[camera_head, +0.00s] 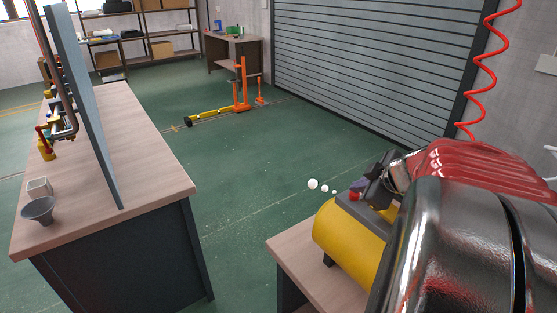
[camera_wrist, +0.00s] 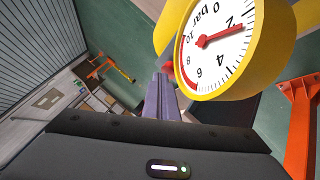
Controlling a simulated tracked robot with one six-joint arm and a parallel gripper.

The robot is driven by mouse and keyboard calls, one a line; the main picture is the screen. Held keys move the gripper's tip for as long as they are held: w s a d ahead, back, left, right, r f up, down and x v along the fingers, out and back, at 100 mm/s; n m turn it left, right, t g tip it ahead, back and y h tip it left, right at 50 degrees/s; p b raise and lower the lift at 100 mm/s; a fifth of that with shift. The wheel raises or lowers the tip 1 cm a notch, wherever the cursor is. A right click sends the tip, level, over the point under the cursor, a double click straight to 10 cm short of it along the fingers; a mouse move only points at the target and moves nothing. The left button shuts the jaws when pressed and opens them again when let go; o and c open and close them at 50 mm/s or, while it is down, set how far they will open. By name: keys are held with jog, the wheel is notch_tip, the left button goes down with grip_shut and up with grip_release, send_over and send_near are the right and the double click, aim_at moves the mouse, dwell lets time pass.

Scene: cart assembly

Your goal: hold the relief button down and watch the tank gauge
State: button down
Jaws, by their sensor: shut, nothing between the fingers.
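The yellow tank (camera_head: 345,235) lies on the wooden bench at the lower right of the head view. A small red part, which looks like the relief button (camera_head: 354,197), shows on top of it. My gripper (camera_head: 358,185) is shut and empty, its tips right at this red part; whether they touch it I cannot tell. The tank gauge (camera_wrist: 216,45) has a yellow rim and white dial, partly cut off by the frame. Its red needle points near the 2.
Small white puffs (camera_head: 313,184) float left of the tank. A workbench with an upright panel (camera_head: 85,105) stands at left, holding a grey funnel (camera_head: 39,211). An orange stand (camera_head: 242,85) is on the floor behind. A red coiled hose (camera_head: 481,75) hangs at right. The floor between is clear.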

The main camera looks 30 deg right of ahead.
jog(key=shift+r, duration=0.85)
jog(key=shift+r, duration=0.15)
jog(key=shift+r, duration=2.35)
